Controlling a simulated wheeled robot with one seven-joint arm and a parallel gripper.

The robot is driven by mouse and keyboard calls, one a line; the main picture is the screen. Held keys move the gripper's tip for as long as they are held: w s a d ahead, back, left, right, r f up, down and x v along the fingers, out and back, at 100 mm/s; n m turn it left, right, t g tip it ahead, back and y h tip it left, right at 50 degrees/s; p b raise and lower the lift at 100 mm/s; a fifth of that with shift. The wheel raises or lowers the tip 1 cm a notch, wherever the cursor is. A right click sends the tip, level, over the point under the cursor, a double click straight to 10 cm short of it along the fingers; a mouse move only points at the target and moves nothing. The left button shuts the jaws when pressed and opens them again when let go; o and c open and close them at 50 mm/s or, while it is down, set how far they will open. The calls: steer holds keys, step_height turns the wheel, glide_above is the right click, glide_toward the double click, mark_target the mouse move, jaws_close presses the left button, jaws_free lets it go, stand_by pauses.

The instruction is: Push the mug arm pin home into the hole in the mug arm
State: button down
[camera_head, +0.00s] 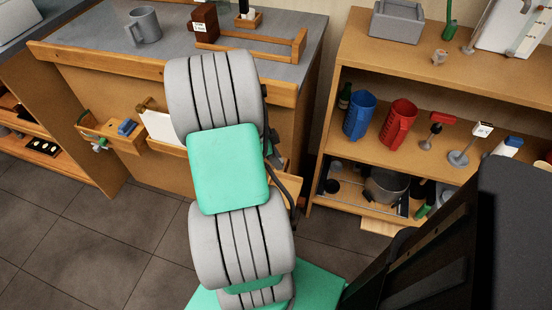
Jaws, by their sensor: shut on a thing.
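My arm rises through the middle of the head view and reaches towards the wooden cabinet front. My gripper is hidden behind the arm's grey and green links, so its fingers and anything between them do not show. I cannot make out the mug arm pin, the mug arm or its hole. A grey mug (146,26) stands upright on the counter at the upper left.
The grey counter (85,38) has a wooden front rail, a dark brown box (205,22) and a low wooden frame (262,41). A wooden shelf unit at right holds blue (359,115) and red (398,122) jugs. Tiled floor (75,232) is clear at lower left.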

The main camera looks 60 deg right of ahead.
steer(key=shift+s+a+f, duration=0.1)
steer(key=shift+a+f, duration=0.05)
steer(key=shift+f, duration=0.1)
